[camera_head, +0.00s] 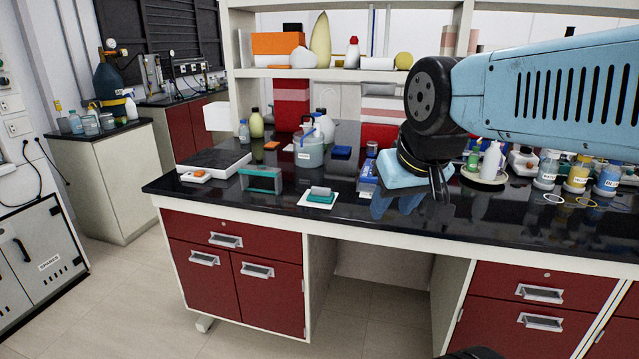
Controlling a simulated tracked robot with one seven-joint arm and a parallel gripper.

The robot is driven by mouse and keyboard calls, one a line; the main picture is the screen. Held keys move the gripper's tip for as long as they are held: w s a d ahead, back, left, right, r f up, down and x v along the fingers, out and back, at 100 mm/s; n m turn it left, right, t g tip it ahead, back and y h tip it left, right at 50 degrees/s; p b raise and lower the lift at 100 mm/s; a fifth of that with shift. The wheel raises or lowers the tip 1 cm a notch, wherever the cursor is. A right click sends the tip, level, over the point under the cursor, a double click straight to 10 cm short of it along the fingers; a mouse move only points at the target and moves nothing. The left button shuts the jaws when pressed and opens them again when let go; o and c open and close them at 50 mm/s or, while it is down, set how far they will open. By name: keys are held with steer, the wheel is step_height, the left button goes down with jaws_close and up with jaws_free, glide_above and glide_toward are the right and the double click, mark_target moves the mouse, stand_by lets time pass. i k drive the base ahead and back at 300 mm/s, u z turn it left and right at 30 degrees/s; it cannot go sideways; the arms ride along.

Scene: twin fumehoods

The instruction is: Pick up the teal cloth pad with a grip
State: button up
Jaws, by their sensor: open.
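The teal cloth pad (319,198) lies on a small white square sheet (304,201) near the front edge of the black bench. A pale grey grip sits on top of the pad. My gripper (440,192) hangs over the bench to the right of the pad, clearly apart from it. It points down and is open, with nothing seen between its fingers. My wrist hides part of the bench behind it.
A teal-edged upright block (262,180) stands left of the pad. Behind are a labelled grey jug (309,152), a blue item (341,152) and an orange item (272,145). Several bottles, including a white one (490,160), stand at right. Bench right of the pad is partly clear.

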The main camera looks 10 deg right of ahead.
mark_target(317, 194)
steer(key=z, duration=0.3)
steer(key=i, duration=1.05)
steer(key=z, duration=0.45)
steer(key=k, duration=0.85)
steer(key=z, duration=0.15)
steer(key=i, duration=0.9)
steer(key=u, duration=0.05)
